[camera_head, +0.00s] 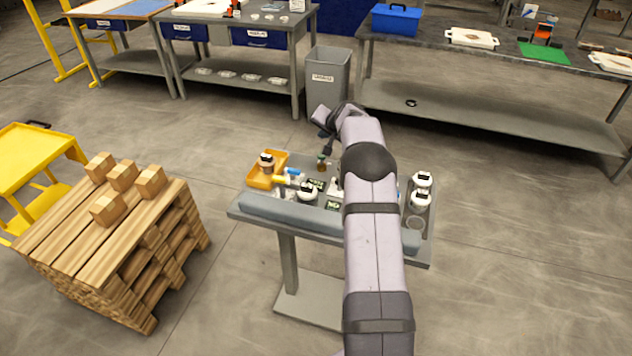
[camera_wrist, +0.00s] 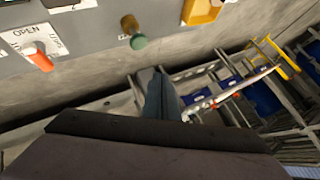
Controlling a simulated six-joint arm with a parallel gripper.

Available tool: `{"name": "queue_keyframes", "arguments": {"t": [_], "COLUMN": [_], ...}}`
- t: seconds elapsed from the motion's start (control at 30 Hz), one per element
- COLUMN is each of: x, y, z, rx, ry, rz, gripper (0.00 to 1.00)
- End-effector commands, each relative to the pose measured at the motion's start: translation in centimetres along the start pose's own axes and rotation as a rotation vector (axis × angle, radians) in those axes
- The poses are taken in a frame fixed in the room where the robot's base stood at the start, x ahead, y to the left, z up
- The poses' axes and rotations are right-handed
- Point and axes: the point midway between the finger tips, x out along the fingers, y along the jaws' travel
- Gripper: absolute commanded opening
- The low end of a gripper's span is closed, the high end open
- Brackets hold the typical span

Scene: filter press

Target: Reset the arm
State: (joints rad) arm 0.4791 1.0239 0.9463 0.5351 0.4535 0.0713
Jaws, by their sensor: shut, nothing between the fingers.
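My arm reaches forward from the bottom of the head view across a small grey work table (camera_head: 290,215). Its wrist is bent at the far end, and my gripper (camera_head: 325,122) hangs there, small and partly hidden. In the wrist view my gripper (camera_wrist: 160,92) shows its dark fingers together with nothing between them. It is apart from the table's items. A green-topped knob (camera_wrist: 138,40) and an orange-tipped handle on a plate marked OPEN (camera_wrist: 40,60) show beyond the fingers.
On the small table are a yellow tray (camera_head: 254,180) and several white-lidded jars, partly hidden by my arm. A wooden pallet stack (camera_head: 75,240) with several blocks stands left. A grey bin (camera_head: 328,85) and long benches (camera_head: 460,100) stand behind. Floor between is clear.

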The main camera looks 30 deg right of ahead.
Motion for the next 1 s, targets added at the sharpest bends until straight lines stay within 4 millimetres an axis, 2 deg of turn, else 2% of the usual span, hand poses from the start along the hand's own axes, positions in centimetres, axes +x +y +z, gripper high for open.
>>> {"name": "queue_keyframes", "arguments": {"t": [0.27,0.37,0.47,0.57,0.77,0.87,1.0], "x": [-0.1,-0.6,-1.7,-3.5,-9.4,-13.0,-18.4], "y": [-0.1,-0.7,-1.7,-2.8,-4.4,-4.2,-2.7], "z": [0.1,1.0,2.7,5.6,13.7,18.0,24.1], "rx": [-0.004,-0.02,-0.057,-0.114,-0.275,-0.362,-0.488], "ry": [-0.004,-0.021,-0.058,-0.119,-0.274,-0.355,-0.466], "rz": [0.001,0.005,0.014,0.03,0.075,0.099,0.134], "gripper": [0.0,0.0,0.0,0.0,0.0,0.0,0.0]}}
